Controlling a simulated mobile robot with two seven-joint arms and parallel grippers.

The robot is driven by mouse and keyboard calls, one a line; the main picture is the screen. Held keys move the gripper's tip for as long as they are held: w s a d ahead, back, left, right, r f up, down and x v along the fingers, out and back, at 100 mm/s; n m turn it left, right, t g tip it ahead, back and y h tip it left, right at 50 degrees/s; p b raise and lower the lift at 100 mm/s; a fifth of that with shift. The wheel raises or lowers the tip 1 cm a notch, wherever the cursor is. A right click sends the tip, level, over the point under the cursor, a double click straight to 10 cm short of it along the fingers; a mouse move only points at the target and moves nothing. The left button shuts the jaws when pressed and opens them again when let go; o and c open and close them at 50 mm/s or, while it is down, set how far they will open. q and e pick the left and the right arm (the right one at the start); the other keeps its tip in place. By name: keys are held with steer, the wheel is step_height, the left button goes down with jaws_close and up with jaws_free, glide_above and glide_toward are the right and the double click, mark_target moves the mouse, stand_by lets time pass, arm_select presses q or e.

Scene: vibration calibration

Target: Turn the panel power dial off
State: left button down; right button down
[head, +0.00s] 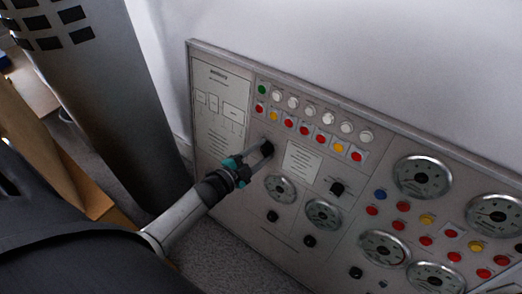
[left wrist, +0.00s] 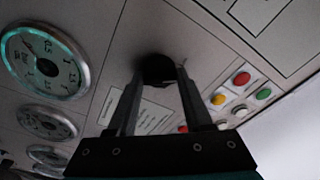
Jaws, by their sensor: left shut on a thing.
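The panel power dial (head: 267,148) is a black knob on the grey control panel (head: 226,158), left of a white label plate and below the rows of coloured buttons. My left gripper (head: 262,152) reaches it from the lower left, with its fingers on either side of the knob. In the left wrist view the dial (left wrist: 158,70) sits between the two fingertips (left wrist: 158,76), and the gripper is shut on it. The dial's marker and setting are too dark to read. My right gripper is not in view.
Several red, yellow, white and green buttons (head: 305,130) lie just above the dial. Round gauges (head: 280,188) and other black knobs (head: 337,188) are below and to the right. A grey column (head: 105,95) stands left of the panel, near wooden furniture (head: 60,160).

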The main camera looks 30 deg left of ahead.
arm_select(q)
steer(key=shift+n, duration=0.9)
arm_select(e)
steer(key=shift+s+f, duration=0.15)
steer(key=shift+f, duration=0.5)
arm_select(q)
steer(key=shift+c, duration=1.6)
jaws_free()
steer(key=shift+s+p, duration=0.1)
steer(key=shift+p, duration=0.2)
steer(key=shift+s, duration=0.25)
steer(key=p+v, duration=0.4)
steer(key=v, duration=1)
steer(key=shift+s+p, duration=0.3)
steer(key=shift+p, duration=0.05)
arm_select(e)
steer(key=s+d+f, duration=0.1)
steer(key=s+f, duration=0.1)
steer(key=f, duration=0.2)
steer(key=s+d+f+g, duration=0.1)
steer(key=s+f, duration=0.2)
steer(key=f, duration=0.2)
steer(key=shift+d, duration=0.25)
